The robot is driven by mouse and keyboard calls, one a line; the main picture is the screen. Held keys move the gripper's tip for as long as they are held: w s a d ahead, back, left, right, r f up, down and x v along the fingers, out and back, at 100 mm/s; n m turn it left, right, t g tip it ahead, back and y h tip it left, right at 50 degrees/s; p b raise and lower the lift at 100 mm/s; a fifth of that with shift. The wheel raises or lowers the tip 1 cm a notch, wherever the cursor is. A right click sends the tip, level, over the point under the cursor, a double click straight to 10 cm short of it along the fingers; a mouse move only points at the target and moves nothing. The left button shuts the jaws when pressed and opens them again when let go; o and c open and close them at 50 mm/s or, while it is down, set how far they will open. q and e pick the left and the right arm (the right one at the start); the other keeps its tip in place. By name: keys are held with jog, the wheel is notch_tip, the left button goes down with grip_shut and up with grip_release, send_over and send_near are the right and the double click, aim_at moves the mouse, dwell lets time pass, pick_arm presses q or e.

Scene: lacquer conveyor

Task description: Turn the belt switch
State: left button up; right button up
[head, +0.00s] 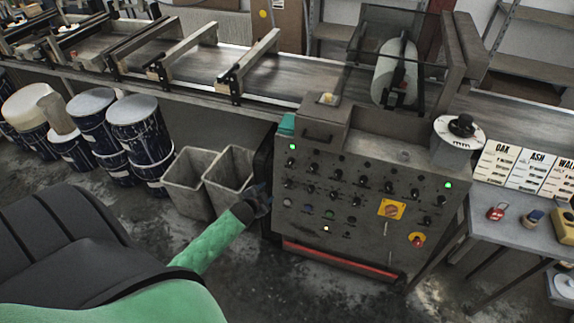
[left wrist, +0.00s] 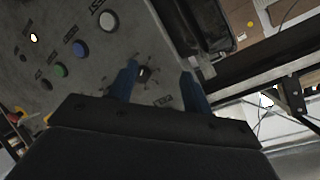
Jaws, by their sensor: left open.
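The grey control panel (head: 360,215) stands right of centre in the head view, with rows of black knobs, coloured buttons and lit green lamps. My left gripper (head: 261,193) is at the panel's lower left edge. In the left wrist view its two blue fingers (left wrist: 160,72) are open. A small dark switch (left wrist: 144,73) with marks around it shows between the fingers, nearer the left one. A label beside it is upside down and too small to read surely. My right gripper is not in view.
White, blue and green buttons (left wrist: 108,21) lie beside the switch. A yellow plate with a red switch (head: 391,209) and a red stop button (head: 417,240) are further right. Grey bins (head: 187,180) stand left of the panel, the conveyor (head: 310,80) behind, a side table (head: 515,232) at right.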

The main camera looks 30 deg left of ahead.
aim_at(288, 165)
pick_arm(q)
jog(key=w+d+r+m+t+h+p, duration=0.1)
jog(key=w+r+m, duration=0.1)
jog(key=r, duration=0.1)
jog(key=w+d+r+m+t+h+p, duration=0.1)
jog(key=w+r+m+t, duration=0.1)
jog(key=w+r, duration=0.1)
jog(key=w+d+r+m+t+h, duration=0.1)
jog(key=w+r+m+t, duration=0.1)
jog(key=w+r+m, duration=0.1)
jog(key=shift+w+d+p, duration=0.1)
jog(key=shift+d+p, duration=0.25)
jog(key=shift+p, duration=0.05)
jog(key=shift+w+f, duration=0.1)
jog(key=shift+w, duration=0.75)
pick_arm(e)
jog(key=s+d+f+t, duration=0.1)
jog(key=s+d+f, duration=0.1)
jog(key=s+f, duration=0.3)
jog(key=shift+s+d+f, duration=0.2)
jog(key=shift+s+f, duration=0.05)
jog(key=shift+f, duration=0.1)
pick_arm(q)
jog(key=shift+c, duration=0.2)
jog(key=c, duration=0.9)
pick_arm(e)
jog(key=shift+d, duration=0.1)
